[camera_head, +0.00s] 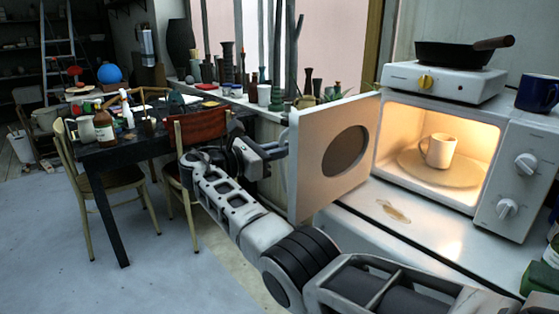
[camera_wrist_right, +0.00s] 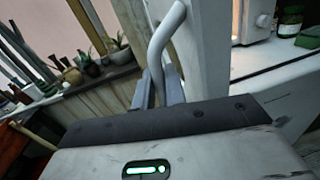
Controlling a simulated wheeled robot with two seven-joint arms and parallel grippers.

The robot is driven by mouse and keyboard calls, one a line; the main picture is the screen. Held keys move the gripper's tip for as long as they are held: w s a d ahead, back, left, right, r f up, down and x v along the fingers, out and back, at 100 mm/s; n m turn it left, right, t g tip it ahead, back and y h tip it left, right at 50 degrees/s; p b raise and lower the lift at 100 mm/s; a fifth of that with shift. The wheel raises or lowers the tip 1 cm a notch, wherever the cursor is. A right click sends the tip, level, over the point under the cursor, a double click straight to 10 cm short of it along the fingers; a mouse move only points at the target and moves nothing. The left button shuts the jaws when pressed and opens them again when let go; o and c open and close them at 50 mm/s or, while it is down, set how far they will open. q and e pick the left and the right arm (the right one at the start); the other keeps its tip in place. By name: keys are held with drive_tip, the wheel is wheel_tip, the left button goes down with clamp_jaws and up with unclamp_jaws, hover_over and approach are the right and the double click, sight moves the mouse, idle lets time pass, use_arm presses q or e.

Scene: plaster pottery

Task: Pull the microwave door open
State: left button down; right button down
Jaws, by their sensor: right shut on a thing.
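The white microwave (camera_head: 443,152) stands open on the counter, its lit interior showing. Its door (camera_head: 335,150), with a dark round window, is swung wide out to the left of the cavity. My right gripper (camera_head: 281,150) is at the door's outer edge. In the right wrist view, the curved pale door handle (camera_wrist_right: 164,48) runs down between the fingers (camera_wrist_right: 158,88), which are shut on it. The door (camera_wrist_right: 208,60) rises just beside them. A white mug (camera_head: 438,150) stands on the round turntable (camera_head: 408,162) inside. My left gripper is not in view.
A white hot plate (camera_head: 440,83) with a black pan (camera_head: 460,53) and a blue mug (camera_head: 537,93) sit on top of the microwave. Vases line the windowsill behind the door. A dark table (camera_head: 100,155) with chairs stands left; the floor at lower left is clear.

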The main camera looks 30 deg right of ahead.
drive_tip(key=shift+w+d+f+g+b, duration=0.1)
drive_tip(key=shift+w+g+b, duration=0.2)
drive_tip(key=shift+w, duration=0.2)
drive_tip(key=c, duration=1.8)
unclamp_jaws()
drive_tip(key=shift+d, duration=0.1)
